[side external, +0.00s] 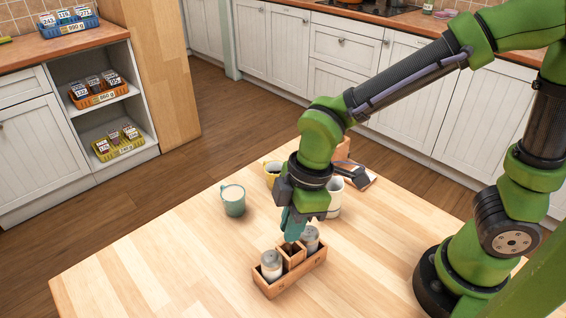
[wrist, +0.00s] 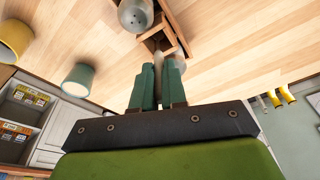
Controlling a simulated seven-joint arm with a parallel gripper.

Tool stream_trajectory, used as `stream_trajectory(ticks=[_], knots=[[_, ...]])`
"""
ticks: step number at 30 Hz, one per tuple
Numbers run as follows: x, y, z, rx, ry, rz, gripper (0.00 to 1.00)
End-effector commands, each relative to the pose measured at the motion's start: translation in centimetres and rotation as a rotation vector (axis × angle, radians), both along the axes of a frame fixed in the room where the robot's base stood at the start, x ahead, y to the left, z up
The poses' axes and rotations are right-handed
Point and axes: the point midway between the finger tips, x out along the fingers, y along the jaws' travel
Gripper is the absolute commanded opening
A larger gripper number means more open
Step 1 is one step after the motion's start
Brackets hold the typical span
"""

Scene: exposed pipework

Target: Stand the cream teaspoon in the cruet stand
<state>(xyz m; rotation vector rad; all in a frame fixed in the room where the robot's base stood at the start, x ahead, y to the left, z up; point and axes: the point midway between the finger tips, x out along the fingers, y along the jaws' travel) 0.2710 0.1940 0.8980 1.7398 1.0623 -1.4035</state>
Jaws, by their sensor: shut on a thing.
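The wooden cruet stand (side external: 291,279) sits on the table in the side view, with a grey-topped glass shaker at each end and a raised square compartment (side external: 293,257) in the middle. My gripper (side external: 291,236) points down just above this middle compartment. Its teal fingers are shut on a thin thing, which I take to be the cream teaspoon (wrist: 158,78); it is mostly hidden between the fingers in the wrist view. Its lower end appears to reach the middle compartment, but I cannot tell how deep. The stand also shows in the wrist view (wrist: 178,30).
A teal mug (side external: 233,203) stands left of my gripper. A yellow mug (side external: 271,174) and a white mug (side external: 335,200) stand behind it. A dark object on a wooden block (side external: 358,178) lies at the back. The table's left and front left are clear.

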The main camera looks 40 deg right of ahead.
Motion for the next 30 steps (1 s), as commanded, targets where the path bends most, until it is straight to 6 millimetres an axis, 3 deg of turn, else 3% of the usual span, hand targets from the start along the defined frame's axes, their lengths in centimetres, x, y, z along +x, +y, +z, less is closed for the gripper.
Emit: stream_trajectory(ticks=[7, 8, 9, 14, 23, 26, 30], knots=[[0.0, 0.0, -0.1, 0.0, 0.0, 0.0, 0.0], [0.0, 0.0, -0.1, 0.0, 0.0, 0.0, 0.14], [0.0, 0.0, -0.1, 0.0, 0.0, 0.0, 0.2], [0.0, 0.0, 0.0, 0.0, 0.0, 0.0, 0.42], [0.0, 0.0, 0.1, 0.001, 0.0, 0.0, 0.42], [0.0, -0.1, 0.9, 0.002, -0.002, -0.001, 0.42], [-0.2, -0.6, 3.4, 0.004, -0.008, -0.001, 0.42]])
